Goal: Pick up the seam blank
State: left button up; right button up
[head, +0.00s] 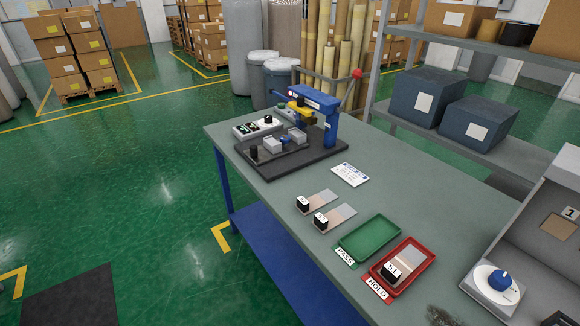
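Two flat blanks lie side by side on the grey table: a rear blank (320,200) and a front blank (339,215). Each has a pale, brownish strip and a black labelled block at its left end; the labels are too small to read surely. A third, similar blank (402,264) lies in the red tray (430,258) tagged HOLD. Which one is the seam blank I cannot tell. The green tray (368,238) tagged PASS is empty. Neither of my grippers shows in the head view.
A blue test machine (330,128) on a dark base stands at the table's far left end. A white card (350,175) lies behind the blanks. A grey box with a blue knob (501,280) stands at the right. The table (270,196) is clear left of the blanks.

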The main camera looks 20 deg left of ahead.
aim_at(306, 207)
jog(key=i+j+z, duration=0.15)
jog(key=j+z, duration=0.15)
jog(key=j, duration=0.2)
jog(key=j+z, duration=0.65)
jog(key=j, duration=0.35)
jog(key=j+z, duration=0.35)
jog(key=j, duration=0.15)
jog(key=k+j+z, duration=0.1)
jog(key=j+z, duration=0.2)
jog(key=j, duration=0.2)
jog(key=k+j+z, duration=0.15)
jog(key=j+z, duration=0.2)
jog(key=k+j+z, duration=0.3)
jog(key=j, duration=0.25)
jog(key=i+j, duration=0.05)
jog(key=i, duration=0.05)
